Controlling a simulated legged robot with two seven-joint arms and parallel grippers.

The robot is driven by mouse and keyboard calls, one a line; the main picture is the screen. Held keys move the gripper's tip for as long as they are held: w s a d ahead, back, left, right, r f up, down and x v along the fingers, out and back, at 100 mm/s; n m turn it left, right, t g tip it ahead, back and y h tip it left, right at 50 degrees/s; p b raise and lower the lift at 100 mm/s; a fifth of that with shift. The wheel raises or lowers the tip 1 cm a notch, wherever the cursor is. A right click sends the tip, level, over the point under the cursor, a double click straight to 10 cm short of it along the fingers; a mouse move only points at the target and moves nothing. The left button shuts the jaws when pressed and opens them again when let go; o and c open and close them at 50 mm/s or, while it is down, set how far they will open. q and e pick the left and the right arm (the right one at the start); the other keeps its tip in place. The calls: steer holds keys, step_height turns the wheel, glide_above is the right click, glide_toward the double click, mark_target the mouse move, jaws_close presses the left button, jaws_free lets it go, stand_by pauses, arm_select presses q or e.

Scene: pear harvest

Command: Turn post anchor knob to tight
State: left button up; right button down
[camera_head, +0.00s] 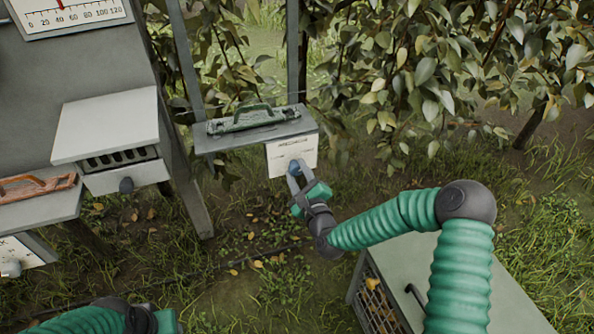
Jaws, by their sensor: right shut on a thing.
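The plate hangs at the front right of a grey shelf fixed to metal posts. My right gripper (295,174) is shut on the knob, its fingers either side of it. The fingers hide part of the knob, and the plate's lettering is too small to read. Of my left arm only a green part shows at the bottom left; its gripper is not in view.
A green handled tool (240,118) lies on the grey shelf (215,143). At left stand a grey box (112,118) with a dark knob and an orange-handled tool (38,187). A grey-topped crate (400,257) stands below my right arm. Leafy branches fill the back right.

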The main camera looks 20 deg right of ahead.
steer(key=shift+s+f+m, duration=0.15)
steer(key=shift+f+m, duration=0.3)
steer(key=shift+m, duration=0.15)
steer(key=c, duration=1.1)
jaws_free()
steer(key=shift+d, duration=0.1)
steer(key=shift+o, duration=1.1)
steer(key=shift+r, duration=0.15)
steer(key=s+p, duration=0.4)
steer(key=s, duration=1.2)
steer(key=shift+s+d, duration=0.35)
